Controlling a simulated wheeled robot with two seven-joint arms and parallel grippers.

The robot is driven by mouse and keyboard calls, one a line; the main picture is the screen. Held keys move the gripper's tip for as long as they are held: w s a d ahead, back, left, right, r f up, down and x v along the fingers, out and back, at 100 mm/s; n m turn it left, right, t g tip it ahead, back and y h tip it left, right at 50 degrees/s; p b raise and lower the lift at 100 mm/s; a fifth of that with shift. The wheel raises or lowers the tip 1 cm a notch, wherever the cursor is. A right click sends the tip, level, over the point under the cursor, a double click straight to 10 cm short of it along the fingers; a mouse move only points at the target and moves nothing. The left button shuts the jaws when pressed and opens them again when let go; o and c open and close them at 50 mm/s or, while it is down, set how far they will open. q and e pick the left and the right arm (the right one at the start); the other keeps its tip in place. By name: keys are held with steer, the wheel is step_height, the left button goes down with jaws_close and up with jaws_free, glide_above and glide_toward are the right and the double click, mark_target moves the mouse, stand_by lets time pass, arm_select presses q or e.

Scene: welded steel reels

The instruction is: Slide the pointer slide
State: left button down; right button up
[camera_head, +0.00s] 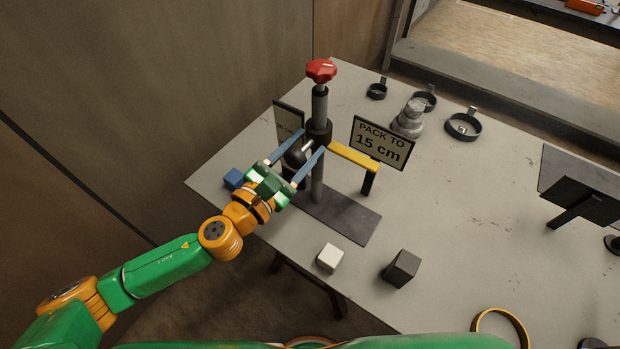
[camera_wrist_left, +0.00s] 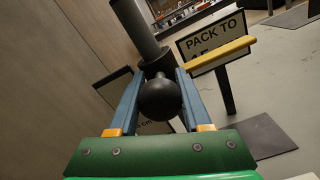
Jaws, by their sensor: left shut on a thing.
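The pointer slide (camera_head: 319,130) is a dark collar around an upright grey post (camera_head: 319,104), with a black ball knob (camera_wrist_left: 159,98) towards me. A yellow pointer bar (camera_head: 354,157) lies level with it, reaching right towards a sign reading "PACK TO 15 cm" (camera_head: 382,143). A red knob (camera_head: 321,70) tops the post. My left gripper (camera_head: 314,139) is shut on the slide, its blue fingers passing either side of the ball knob to the collar. The exact contact is partly hidden. The wrist view also shows the collar (camera_wrist_left: 158,63). My right gripper is out of view.
The post stands on a dark base plate (camera_head: 345,218) on a grey table (camera_head: 450,210). A blue cube (camera_head: 234,179), white cube (camera_head: 329,258) and dark cube (camera_head: 401,268) lie nearby. Grey stacked weights (camera_head: 409,120) and dark rings stand behind. A dark panel (camera_head: 289,118) is left of the post.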

mark_target(291, 162)
arm_select(q)
steer(key=c, duration=0.8)
jaws_free()
steer(key=shift+r, duration=0.3)
steer(key=o, duration=0.4)
steer(key=shift+c, duration=0.2)
steer(key=shift+o, duration=0.5)
steer(key=shift+w+d+f, duration=0.1)
steer(key=shift+w+f, duration=0.05)
steer(key=v, duration=0.6)
steer(key=shift+w+f, duration=0.1)
steer(key=shift+f, duration=0.05)
steer(key=shift+s+a, duration=0.4)
steer(key=shift+s, duration=0.15)
